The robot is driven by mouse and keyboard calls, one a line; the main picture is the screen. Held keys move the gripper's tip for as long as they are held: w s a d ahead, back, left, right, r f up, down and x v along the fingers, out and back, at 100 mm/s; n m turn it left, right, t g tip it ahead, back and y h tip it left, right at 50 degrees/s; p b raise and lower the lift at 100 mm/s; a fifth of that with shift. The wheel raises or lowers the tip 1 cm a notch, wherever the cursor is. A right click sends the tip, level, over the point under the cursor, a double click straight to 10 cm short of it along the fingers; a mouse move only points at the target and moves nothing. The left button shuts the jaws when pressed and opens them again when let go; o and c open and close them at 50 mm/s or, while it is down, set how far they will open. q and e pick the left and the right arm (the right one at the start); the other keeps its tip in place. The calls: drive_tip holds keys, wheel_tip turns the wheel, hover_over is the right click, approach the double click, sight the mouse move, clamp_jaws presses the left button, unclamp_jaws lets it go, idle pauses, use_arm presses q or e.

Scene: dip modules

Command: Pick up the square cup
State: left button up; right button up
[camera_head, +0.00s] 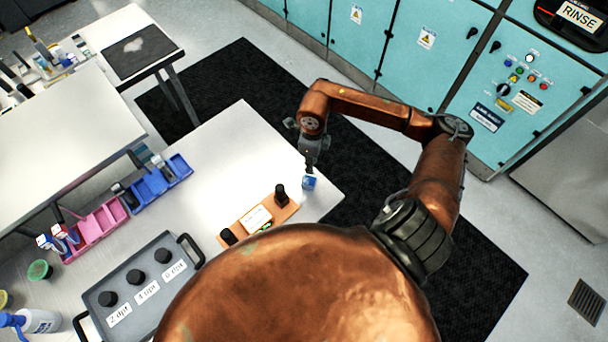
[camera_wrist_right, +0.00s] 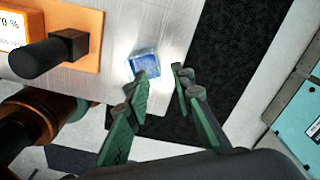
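The square cup (camera_head: 309,182) is a small clear box with blue inside. It stands on the white table (camera_head: 215,150) near its right corner. In the right wrist view the cup (camera_wrist_right: 146,63) lies just beyond the fingertips, toward the left of the gap between them. My right gripper (camera_head: 311,167) points down close to the cup. In the right wrist view its green-padded fingers (camera_wrist_right: 158,88) are apart with nothing between them. I cannot tell whether either finger touches the cup. My left gripper is not in view.
An orange block (camera_head: 237,227) with black knobs and a display stands just left of the cup. A grey tray (camera_head: 128,312) with labelled knobs and blue (camera_head: 158,184) and pink (camera_head: 98,231) bins stand further left. The table edge is close by.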

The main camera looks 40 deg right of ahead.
sight(312, 180)
drive_tip(key=f, duration=0.1)
drive_tip(key=f+p, duration=0.1)
drive_tip(key=f, duration=0.1)
drive_tip(key=shift+s+f, duration=0.3)
drive_tip(key=shift+s, duration=0.1)
drive_tip(key=f, duration=0.1)
drive_tip(key=f+p, duration=0.1)
drive_tip(key=shift+w+f, duration=0.2)
drive_tip(key=shift+f, duration=0.6)
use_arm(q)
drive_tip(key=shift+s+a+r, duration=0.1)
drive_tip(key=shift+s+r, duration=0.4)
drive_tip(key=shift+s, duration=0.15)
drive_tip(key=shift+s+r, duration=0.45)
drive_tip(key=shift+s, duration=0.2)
use_arm(e)
clamp_jaws()
